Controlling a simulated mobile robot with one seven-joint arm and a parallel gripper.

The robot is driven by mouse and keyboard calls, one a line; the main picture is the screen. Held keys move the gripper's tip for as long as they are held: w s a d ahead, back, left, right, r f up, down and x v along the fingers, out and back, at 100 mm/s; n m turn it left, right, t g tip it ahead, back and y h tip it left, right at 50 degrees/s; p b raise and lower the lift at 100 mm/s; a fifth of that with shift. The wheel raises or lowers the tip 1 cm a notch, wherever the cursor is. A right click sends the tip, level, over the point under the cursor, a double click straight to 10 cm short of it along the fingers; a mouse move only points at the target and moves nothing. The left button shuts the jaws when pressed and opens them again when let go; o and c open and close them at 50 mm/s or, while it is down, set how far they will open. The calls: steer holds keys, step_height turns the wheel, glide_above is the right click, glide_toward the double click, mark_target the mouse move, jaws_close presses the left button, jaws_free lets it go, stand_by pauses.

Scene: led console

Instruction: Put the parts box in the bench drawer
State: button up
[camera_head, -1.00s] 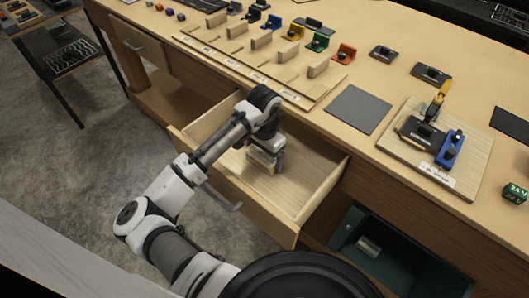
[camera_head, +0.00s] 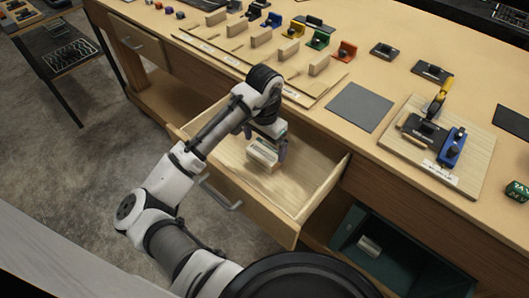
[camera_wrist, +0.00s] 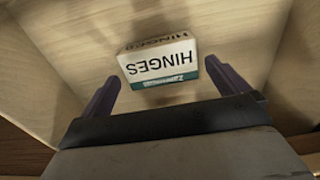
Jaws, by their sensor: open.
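The parts box (camera_head: 263,153) is a small pale box with a teal band. It sits on the floor of the open bench drawer (camera_head: 318,192). In the wrist view the box (camera_wrist: 156,58) shows the label "HINGES" upside down, and the wooden drawer floor and walls surround it. My gripper (camera_head: 266,148) is above the box inside the drawer's outline. In the wrist view my gripper's two dark fingers (camera_wrist: 166,88) are spread apart, with the box just beyond and between them. No finger is seen pressing on the box.
The bench top (camera_head: 300,88) carries a row of coloured brackets and wooden blocks, a grey mat (camera_head: 358,107) and a clamp fixture board (camera_head: 437,148). A dark green bin (camera_head: 375,250) stands below, right of the drawer. A closed drawer (camera_head: 137,42) is at the left.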

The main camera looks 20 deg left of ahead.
mark_target(265, 151)
step_height(265, 151, up, 8)
steer(key=shift+f+b, duration=0.25)
steer(key=shift+b, duration=0.05)
